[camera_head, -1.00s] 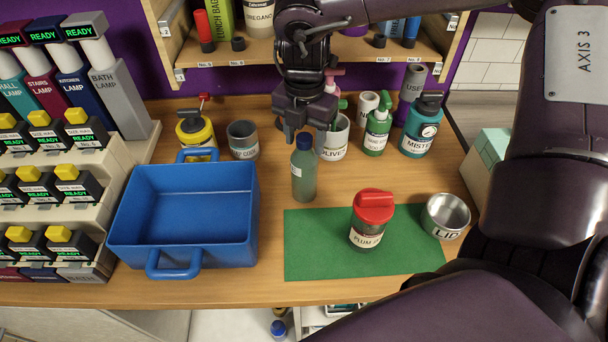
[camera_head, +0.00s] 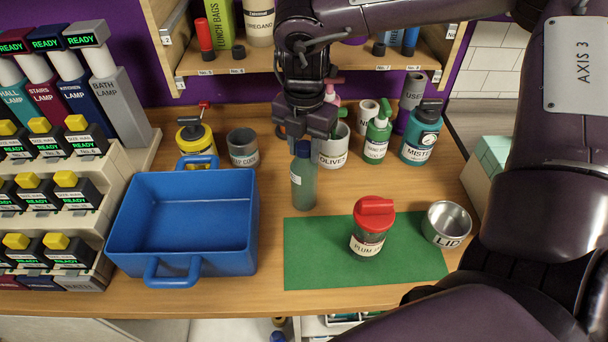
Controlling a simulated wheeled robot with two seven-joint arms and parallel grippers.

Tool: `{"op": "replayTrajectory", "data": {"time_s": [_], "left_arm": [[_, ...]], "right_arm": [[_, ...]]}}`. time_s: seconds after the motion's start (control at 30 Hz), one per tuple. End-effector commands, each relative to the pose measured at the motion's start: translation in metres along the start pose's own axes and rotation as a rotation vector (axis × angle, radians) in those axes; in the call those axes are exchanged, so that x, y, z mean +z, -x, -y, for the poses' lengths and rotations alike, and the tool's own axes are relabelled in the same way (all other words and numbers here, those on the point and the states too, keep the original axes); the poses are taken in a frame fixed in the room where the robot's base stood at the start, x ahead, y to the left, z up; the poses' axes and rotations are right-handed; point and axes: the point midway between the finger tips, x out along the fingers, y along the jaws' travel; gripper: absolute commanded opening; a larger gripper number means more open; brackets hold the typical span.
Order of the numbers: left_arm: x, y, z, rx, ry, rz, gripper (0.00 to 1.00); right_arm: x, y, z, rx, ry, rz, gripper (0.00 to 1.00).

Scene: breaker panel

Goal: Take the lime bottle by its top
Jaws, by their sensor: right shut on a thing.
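A greenish see-through bottle (camera_head: 304,185) with a blue cap stands upright on the wooden counter, just behind the green mat. A pale label shows at its left edge, but I cannot read it, so I cannot confirm that it is the lime one. My right gripper (camera_head: 304,149) comes down from above and is shut on the bottle's blue cap. The fingers hide part of the cap. The bottle's base appears to rest on the counter. My left gripper is not in view.
A blue tray (camera_head: 254,225) is left of the bottle. A red-lidded jar (camera_head: 368,243) stands on the green mat (camera_head: 310,262), with a metal lid bowl (camera_head: 446,222) to its right. An olives can (camera_head: 334,152) is close behind the bottle. A shelf (camera_head: 235,68) overhangs the back.

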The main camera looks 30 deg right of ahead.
Motion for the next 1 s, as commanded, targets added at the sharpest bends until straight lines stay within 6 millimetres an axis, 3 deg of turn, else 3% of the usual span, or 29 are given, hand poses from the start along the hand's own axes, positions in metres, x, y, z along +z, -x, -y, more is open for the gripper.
{"op": "replayTrajectory", "data": {"time_s": [0.53,0.87,1.0], "left_arm": [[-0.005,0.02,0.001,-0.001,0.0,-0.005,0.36],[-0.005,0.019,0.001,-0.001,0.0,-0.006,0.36],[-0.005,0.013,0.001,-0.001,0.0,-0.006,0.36]], "right_arm": [[0.0,0.037,0.0,0.0,0.0,0.001,0.0],[0.0,0.036,0.0,0.0,0.0,0.0,0.0],[0.0,0.027,0.0,-0.002,0.0,-0.001,0.0]]}}
